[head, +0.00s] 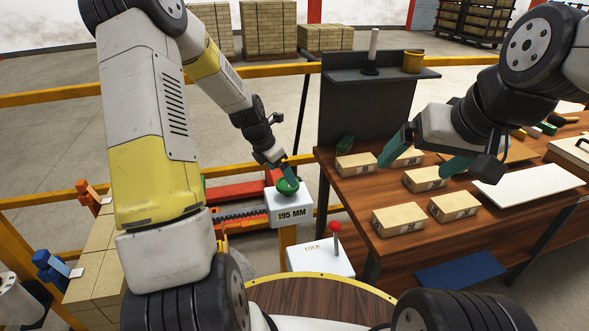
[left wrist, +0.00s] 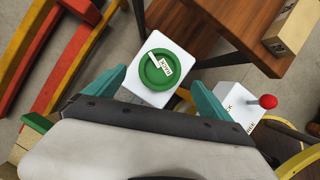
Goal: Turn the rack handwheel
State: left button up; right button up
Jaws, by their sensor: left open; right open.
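The green round handwheel (head: 287,188) sits on top of a white box (head: 284,211) marked "195 MM". In the left wrist view the handwheel (left wrist: 148,76) shows as a green disc with a small white label across it. My left gripper (head: 284,174) is right at the handwheel, pointing down at it. In the left wrist view its teal fingers stand apart, one on each side of the wheel, with the wheel beyond them; I cannot tell whether they touch it. My right gripper (head: 427,157) is open and empty above the wooden table.
A white box marked LOCK with a red-knobbed lever (head: 335,228) stands just right of the handwheel box. The wooden table (head: 345,205) carries several tan bricks (head: 398,218) and a white board (head: 525,183). A yellow rail (head: 275,71) runs behind.

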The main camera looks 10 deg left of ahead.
aim_at(286, 182)
pick_arm(q)
jog(key=x, duration=0.5)
jog(key=shift+f, duration=0.1)
jog(key=c, duration=1.4)
jog(key=shift+o, duration=0.2)
jog(key=shift+m, duration=0.3)
